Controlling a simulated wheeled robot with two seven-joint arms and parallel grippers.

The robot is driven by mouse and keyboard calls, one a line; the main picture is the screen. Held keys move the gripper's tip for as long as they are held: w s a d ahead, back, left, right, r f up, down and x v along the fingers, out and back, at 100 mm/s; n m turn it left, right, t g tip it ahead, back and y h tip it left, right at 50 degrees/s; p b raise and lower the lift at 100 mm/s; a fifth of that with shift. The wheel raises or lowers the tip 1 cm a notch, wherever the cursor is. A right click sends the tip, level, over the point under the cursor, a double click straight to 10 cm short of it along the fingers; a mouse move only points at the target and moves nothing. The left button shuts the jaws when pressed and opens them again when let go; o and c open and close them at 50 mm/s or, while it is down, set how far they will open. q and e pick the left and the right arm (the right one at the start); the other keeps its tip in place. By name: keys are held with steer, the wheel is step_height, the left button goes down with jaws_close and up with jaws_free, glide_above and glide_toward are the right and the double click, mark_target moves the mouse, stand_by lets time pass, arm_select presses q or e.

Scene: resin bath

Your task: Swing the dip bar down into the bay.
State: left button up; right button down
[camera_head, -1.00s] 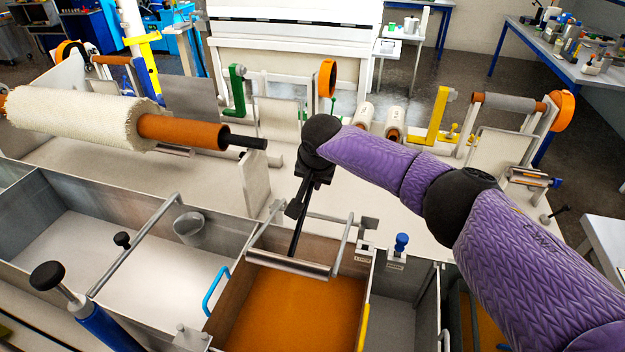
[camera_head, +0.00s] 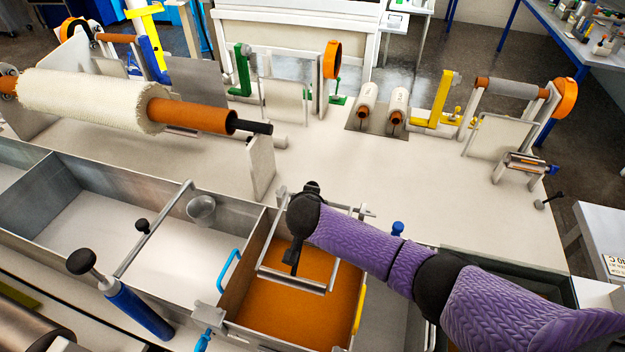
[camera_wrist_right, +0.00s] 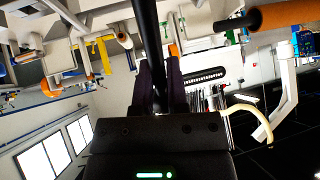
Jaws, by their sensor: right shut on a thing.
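The dip bar (camera_head: 310,287) is a metal frame with a crosswise roller at its front, in the middle of the head view. Its roller lies over the bay (camera_head: 275,312) of amber resin; I cannot tell whether it touches the resin. My right gripper (camera_head: 293,258) is above the frame, and my dark wrist hides part of the bar. In the right wrist view, the fingers of my right gripper (camera_wrist_right: 162,85) are shut on a black rod (camera_wrist_right: 147,45), the bar's handle. My left gripper is not in view.
An empty metal tank (camera_head: 90,230) with a metal cup (camera_head: 201,209) adjoins the bay on the left. A light-blue handle (camera_head: 228,270) and a yellow handle (camera_head: 359,310) flank the bay. A white fibre roll (camera_head: 85,100) hangs behind.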

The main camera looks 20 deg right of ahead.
steer(key=shift+s+a+f+t+h+b, duration=0.25)
steer(key=shift+s+f+b, duration=0.1)
steer(key=shift+f, duration=0.15)
steer(key=shift+s+a+f+t+h+b, duration=0.15)
steer(key=shift+s+f+t+b, duration=0.15)
steer(key=shift+f, duration=0.2)
steer(key=shift+s+a+f+t+h+b, duration=0.3)
steer(key=shift+s+f+t+b, duration=0.15)
steer(key=shift+b, duration=0.45)
steer(key=c, duration=0.7)
jaws_free()
steer(key=p+v, duration=0.1)
steer(key=v, duration=0.9)
steer(key=shift+d, duration=0.1)
